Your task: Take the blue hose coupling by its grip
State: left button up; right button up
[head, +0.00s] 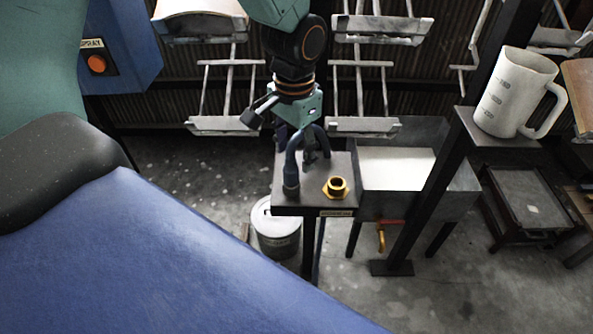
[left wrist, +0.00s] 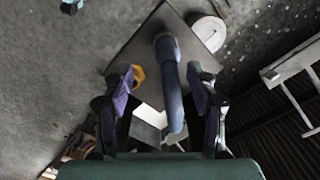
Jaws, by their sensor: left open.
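The blue hose coupling (head: 291,174) stands on a small dark-topped stand (head: 303,206) as a bent, arch-like tube, with its upper part partly hidden by my left gripper. My left gripper (head: 309,150) points down at it from above. In the left wrist view the coupling (left wrist: 171,82) runs lengthwise between the two open fingers of my left gripper (left wrist: 163,82). Gaps show on both sides of it, so the fingers look clear of it. My right gripper is not in view.
A brass hex fitting (head: 336,188) sits on the stand close to the coupling, near one finger in the left wrist view. A metal basin (head: 418,206) adjoins at right. A white jug (head: 516,92) stands further right. A bucket (head: 277,237) is below left.

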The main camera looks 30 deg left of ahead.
aim_at(289, 159)
pick_arm(q)
jog(key=shift+s+a+f, duration=0.1)
jog(key=shift+a+f, duration=0.05)
jog(key=shift+f, duration=0.4)
jog(key=shift+a+f+b, duration=0.2)
jog(key=shift+a+f, duration=0.05)
jog(key=shift+f, duration=0.25)
jog(key=shift+a+f+b, duration=0.15)
jog(key=shift+a+f, duration=0.05)
jog(key=shift+f, duration=0.25)
jog(key=f, duration=0.2)
jog(key=f+b, duration=0.1)
jog(key=shift+d+f, duration=0.2)
jog(key=shift+d, duration=0.05)
jog(key=shift+a, duration=0.2)
jog(key=shift+c, duration=0.8)
jog(key=shift+d, duration=0.2)
jog(key=c, duration=0.4)
jog(key=shift+a, duration=0.15)
jog(key=c, duration=0.6)
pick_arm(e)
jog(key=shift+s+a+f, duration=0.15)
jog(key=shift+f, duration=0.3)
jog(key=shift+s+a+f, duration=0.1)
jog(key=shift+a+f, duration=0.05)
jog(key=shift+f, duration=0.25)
